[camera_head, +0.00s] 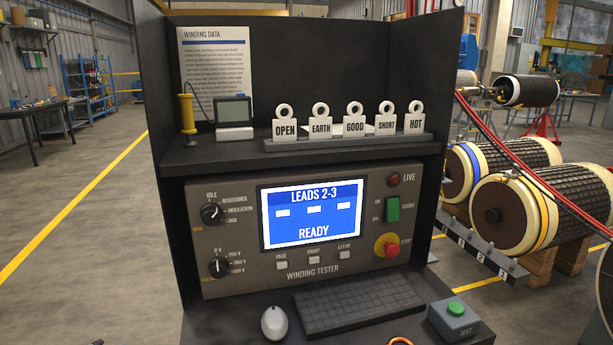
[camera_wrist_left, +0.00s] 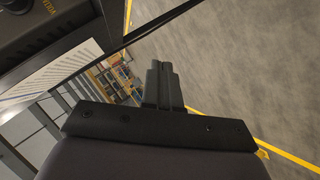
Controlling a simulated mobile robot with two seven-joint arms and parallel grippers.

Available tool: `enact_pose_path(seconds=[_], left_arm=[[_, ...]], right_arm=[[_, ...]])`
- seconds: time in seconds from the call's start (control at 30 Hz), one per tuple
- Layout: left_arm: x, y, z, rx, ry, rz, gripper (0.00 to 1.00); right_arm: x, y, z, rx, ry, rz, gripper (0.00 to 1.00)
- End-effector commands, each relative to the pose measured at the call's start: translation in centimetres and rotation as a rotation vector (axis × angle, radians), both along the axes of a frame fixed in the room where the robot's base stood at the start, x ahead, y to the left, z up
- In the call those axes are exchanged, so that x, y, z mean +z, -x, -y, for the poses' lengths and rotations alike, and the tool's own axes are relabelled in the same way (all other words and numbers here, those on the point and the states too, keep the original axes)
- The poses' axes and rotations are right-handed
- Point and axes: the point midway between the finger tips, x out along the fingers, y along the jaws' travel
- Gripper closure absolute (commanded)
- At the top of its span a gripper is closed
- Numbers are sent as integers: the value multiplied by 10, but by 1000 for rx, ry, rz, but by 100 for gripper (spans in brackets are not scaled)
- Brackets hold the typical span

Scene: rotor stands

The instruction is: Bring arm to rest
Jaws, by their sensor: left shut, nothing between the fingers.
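My left gripper (camera_wrist_left: 163,88) shows in the left wrist view, its two dark fingers shut together with nothing between them. It is in free space beside the dark edge of the tester bench, over open grey floor. In the head view my left gripper is not clearly seen. My right gripper is in neither view. The winding tester (camera_head: 315,228) stands in the middle of the head view, its screen (camera_head: 312,215) reading "LEADS 2-3" and "READY".
A keyboard (camera_head: 358,303), a mouse (camera_head: 275,323) and a green-buttoned test box (camera_head: 454,318) lie on the bench's front shelf. Tags stand in a rack (camera_head: 350,142) above. Wound rotors (camera_head: 535,208) and red cables are at right. The left floor is clear.

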Motion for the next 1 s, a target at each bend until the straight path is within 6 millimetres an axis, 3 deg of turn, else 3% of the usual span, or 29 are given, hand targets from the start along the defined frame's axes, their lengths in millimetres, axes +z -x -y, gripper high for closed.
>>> enact_pose_path(seconds=[0.03,0.1,0.3,0.63,1.0], left_arm=[[-20,20,6,-57,-104,-20,100],[-42,47,13,-152,-269,-30,100],[-89,127,40,-468,-714,-38,100],[-118,235,82,-923,-1204,30,100],[-121,234,155,-711,-947,32,100]], right_arm=[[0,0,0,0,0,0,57],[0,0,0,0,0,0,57],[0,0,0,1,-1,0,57],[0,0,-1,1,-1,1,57],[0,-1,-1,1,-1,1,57]])
